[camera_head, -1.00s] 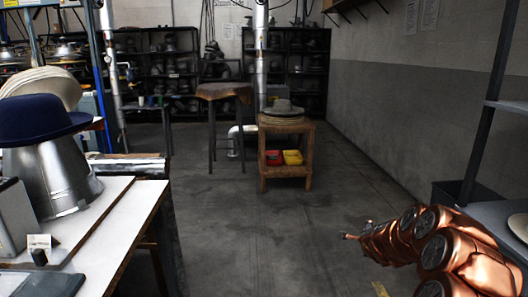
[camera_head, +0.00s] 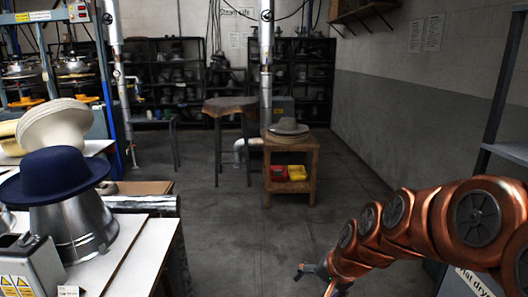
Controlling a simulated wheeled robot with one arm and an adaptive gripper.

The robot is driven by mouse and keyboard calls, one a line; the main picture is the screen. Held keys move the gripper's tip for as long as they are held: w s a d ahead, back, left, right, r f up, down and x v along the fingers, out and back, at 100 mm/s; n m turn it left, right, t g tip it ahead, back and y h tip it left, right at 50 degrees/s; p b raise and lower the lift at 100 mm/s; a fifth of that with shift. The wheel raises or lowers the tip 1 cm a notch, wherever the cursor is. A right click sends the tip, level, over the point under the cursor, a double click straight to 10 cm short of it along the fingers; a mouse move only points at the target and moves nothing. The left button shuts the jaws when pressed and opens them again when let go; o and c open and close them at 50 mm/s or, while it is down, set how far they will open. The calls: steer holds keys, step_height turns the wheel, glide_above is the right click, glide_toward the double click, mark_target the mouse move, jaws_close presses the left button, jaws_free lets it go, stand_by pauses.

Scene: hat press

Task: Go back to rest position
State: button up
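My copper-coloured arm reaches in from the right edge. My gripper (camera_head: 312,269) is at its far end, low in the picture, over the bare floor. It is small and dark here, and I cannot make out whether its fingers are apart. Nothing shows in it. A dark blue hat (camera_head: 55,174) sits on a metal cone (camera_head: 80,228) on the white-topped table at the left, far from my gripper.
The white table (camera_head: 140,255) fills the lower left. A wooden stand (camera_head: 291,169) with a grey hat (camera_head: 287,127) on top and red and yellow items below stands ahead. A shelf rack (camera_head: 510,152) stands right. The middle floor is open.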

steer(key=s+d+r+n+g+h+p, duration=0.1)
steer(key=s+d+r+n+g+p, duration=0.1)
steer(key=s, duration=0.7)
steer(key=s+d+r+n+g+h+p, duration=0.1)
steer(key=s+r+p, duration=0.3)
steer(key=s, duration=0.6)
steer(key=s+d+r+n+g+h+p, duration=0.1)
steer(key=s+d+r+n+g+p, duration=0.1)
steer(key=s+r, duration=0.3)
steer(key=s+d+g+p, duration=0.1)
steer(key=s, duration=0.3)
steer(key=shift+s+n+p, duration=0.3)
steer(key=shift+s+p, duration=0.1)
